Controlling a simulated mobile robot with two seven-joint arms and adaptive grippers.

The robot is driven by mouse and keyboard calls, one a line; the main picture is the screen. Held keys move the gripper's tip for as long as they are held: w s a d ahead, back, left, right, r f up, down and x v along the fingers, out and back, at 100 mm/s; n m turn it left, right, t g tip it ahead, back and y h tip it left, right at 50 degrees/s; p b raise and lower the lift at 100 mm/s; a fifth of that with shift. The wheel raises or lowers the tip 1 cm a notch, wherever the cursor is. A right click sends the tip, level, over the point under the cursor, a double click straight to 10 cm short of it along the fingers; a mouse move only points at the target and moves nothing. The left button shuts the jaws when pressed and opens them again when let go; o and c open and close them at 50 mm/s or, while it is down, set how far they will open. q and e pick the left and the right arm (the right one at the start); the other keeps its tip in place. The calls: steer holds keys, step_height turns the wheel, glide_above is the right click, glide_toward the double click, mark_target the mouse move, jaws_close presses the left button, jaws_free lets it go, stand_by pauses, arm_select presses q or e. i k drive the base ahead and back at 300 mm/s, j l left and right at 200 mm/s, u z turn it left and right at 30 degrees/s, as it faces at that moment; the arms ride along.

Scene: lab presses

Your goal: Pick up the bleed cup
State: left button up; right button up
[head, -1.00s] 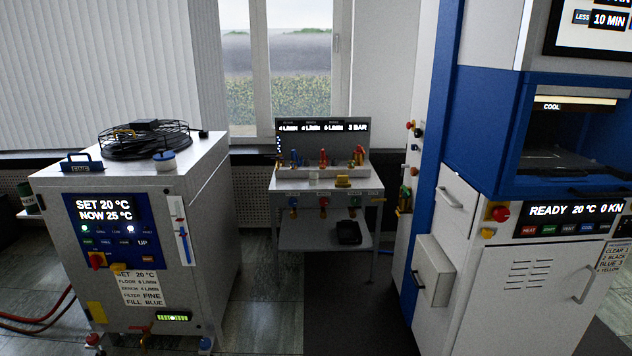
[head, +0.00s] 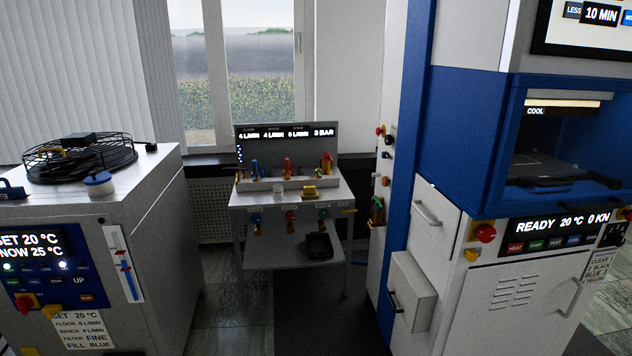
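A black tray-like object (head: 319,246) sits on the bench's lower shelf. Neither of my grippers shows in the head view.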

mark_target(278, 188)
steer(key=i, duration=2.25)
steer(key=i+l+u, duration=0.1)
steer(key=i, duration=1)
